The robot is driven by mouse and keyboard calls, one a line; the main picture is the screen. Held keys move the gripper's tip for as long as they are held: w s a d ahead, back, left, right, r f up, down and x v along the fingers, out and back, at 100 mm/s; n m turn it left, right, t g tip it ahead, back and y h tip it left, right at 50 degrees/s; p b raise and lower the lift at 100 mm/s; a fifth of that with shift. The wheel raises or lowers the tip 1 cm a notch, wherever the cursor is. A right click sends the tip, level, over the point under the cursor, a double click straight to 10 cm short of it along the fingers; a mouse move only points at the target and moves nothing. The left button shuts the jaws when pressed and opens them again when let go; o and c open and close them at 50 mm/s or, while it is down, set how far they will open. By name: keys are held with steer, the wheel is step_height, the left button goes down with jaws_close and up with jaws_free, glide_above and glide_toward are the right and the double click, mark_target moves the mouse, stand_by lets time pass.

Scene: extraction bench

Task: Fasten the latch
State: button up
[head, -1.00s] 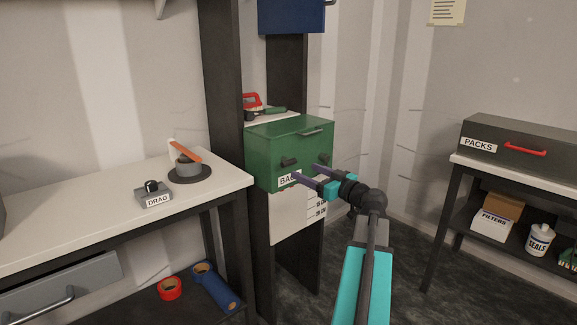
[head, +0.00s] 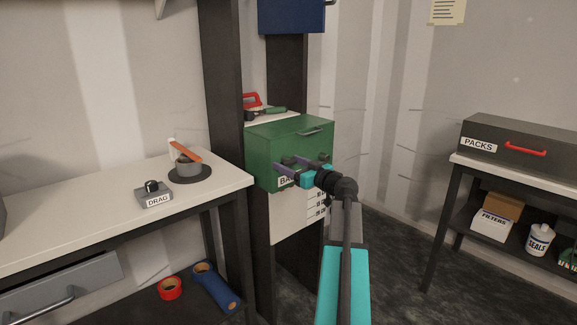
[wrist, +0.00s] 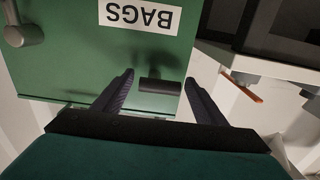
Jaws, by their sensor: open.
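A green box (head: 268,146) with a BAGS label (wrist: 140,15) stands on the shelf column ahead. Its front carries two dark fittings. One is a short dark bar (wrist: 160,86), between my fingers in the wrist view. The other is a grey knob with a short arm (wrist: 22,35), to the left in the wrist view. I cannot tell for sure which is the latch. My gripper (wrist: 159,80) is open in front of the box, its fingers either side of the bar. Contact with the bar is not visible. In the head view my gripper (head: 287,163) partly hides the label.
A white bench (head: 100,208) at left holds a DRAG block (head: 154,196) and a round dark stand with an orange lever (head: 186,152). A PACKS case (head: 530,150) sits on the right table. A blue cabinet (head: 291,15) hangs above the box. The floor between is clear.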

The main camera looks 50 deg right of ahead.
steer(key=c, duration=0.9)
steer(key=shift+a, duration=0.4)
steer(key=shift+c, duration=0.8)
steer(key=shift+d+f, duration=0.1)
steer(key=shift+d, duration=0.2)
